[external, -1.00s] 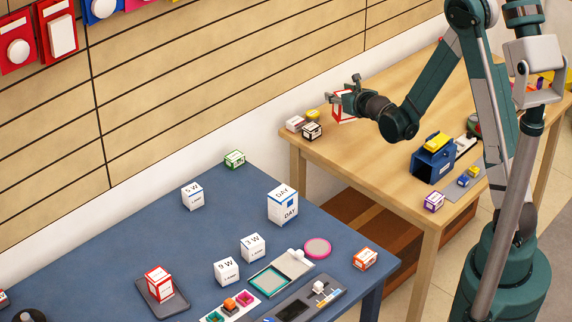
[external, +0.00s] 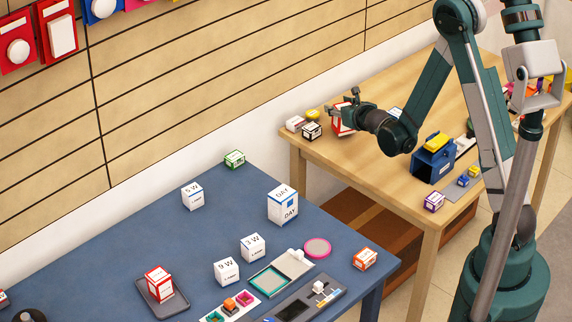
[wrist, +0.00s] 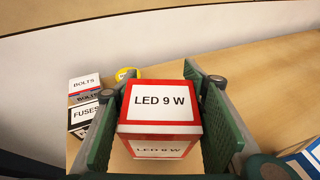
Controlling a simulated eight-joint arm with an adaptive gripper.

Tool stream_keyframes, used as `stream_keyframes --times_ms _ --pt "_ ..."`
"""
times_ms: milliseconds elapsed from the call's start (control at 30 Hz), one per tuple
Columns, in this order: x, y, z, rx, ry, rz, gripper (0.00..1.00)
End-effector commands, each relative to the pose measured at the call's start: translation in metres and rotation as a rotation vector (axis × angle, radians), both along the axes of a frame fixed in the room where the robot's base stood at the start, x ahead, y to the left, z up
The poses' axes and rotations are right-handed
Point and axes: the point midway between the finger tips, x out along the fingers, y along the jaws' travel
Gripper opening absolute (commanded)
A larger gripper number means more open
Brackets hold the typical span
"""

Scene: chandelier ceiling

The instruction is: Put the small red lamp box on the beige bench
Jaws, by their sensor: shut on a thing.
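A small red and white lamp box marked LED 9 W (wrist: 162,108) is between the green finger pads of my gripper (wrist: 160,115), which is shut on it. In the external view the red box (external: 339,121) is over the far left part of the beige bench (external: 385,165), partly behind my gripper (external: 346,104). It is upright and low over the bench top. I cannot tell if its base touches the wood. Another red and white box (external: 159,283) stands on a dark tray on the blue table.
A white and red BOLTS box (external: 295,123), a black FUSES box (external: 312,131) and a yellow item (external: 312,115) sit just left of the held box. A blue bin (external: 433,165) stands to the right. The blue table (external: 130,235) holds several lamp boxes.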

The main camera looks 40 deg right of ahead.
Motion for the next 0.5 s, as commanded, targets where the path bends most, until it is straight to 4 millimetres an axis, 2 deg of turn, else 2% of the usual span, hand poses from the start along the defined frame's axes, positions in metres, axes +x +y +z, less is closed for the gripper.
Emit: stream_keyframes --times_ms 167,500 --pt "0.0001 0.0 -0.0132 0.0 0.0 0.0 0.28" --pt "-0.0001 0.0001 -0.0142 0.0 0.0 0.0 0.28"
